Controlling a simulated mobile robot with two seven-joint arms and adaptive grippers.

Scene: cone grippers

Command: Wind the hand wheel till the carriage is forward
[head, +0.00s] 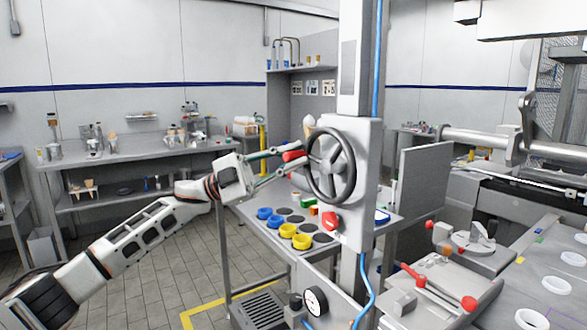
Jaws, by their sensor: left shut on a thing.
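The black hand wheel (331,187) stands on the front of a grey upright column, slightly right of the middle in the head view. A red handle (294,156) sits at the wheel's left rim. My left gripper (287,160) reaches in from the left and is shut on this red handle, its fingers above and below it. The fingertips are partly covered by the handle and rim. A flat machine slide with red-knobbed levers (438,284) lies at the lower right; I cannot tell whether it is the carriage. My right gripper is out of view.
A red knob (330,222) sits below the wheel, and a blue hose runs down the column. A table with blue and yellow cups (287,230) stands behind. A dial gauge (315,301) is low in front. Shelved benches (130,157) line the back wall. Open floor lies at left.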

